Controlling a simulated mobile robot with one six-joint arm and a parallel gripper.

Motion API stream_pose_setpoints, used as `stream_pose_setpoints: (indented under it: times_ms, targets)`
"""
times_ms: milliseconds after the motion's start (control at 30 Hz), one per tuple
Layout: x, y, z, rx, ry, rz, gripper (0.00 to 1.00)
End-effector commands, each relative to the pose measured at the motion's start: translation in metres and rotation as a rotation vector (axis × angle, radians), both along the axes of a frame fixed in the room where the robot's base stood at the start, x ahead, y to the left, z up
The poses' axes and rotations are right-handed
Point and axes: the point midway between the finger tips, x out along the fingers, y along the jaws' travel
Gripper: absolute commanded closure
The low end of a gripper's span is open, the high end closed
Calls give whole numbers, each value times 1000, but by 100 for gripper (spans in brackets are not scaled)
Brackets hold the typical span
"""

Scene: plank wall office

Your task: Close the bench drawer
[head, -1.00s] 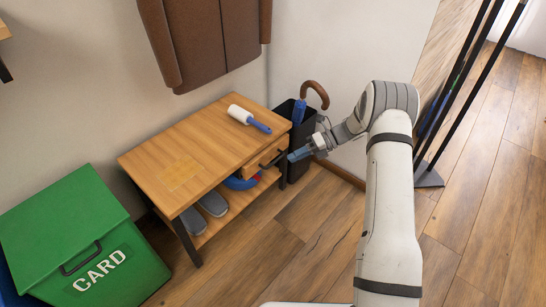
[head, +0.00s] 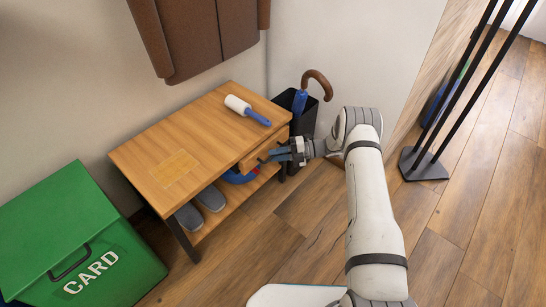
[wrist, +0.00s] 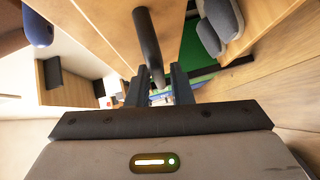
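The wooden bench (head: 190,115) stands against the wall, with its drawer (head: 252,155) under the right end of the top. The drawer front looks slightly proud of the bench, but my gripper partly hides it and I cannot tell how far it stands out. The dark bar handle (wrist: 148,40) shows in the wrist view on the wooden drawer front (wrist: 108,25). My gripper (head: 266,157) is at the handle in the head view. In the wrist view my gripper (wrist: 158,80) has its fingers apart, with the handle's end near the gap; contact is unclear.
A lint roller (head: 247,110) lies on the bench. Grey shoes (head: 200,205) and a blue item (head: 238,177) are on the shelf below. A black umbrella bin (head: 305,122) stands close behind my gripper. A green card bin (head: 75,245) stands left; front floor is clear.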

Motion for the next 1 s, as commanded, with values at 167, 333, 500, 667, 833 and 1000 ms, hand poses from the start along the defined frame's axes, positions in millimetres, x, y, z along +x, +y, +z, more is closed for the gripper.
stream_pose_setpoints:
  times_ms: [167, 333, 500, 667, 833, 1000]
  targets:
    - [-1, 11, -1, 0, -1, 1, 80]
    - [-2, 12, -1, 0, -1, 1, 80]
    - [-2, 12, -1, 0, -1, 2, 89]
    - [-2, 12, -1, -1, -1, 2, 100]
    - [-2, 12, -1, -1, -1, 2, 100]
    - [-2, 12, -1, 0, -1, 3, 100]
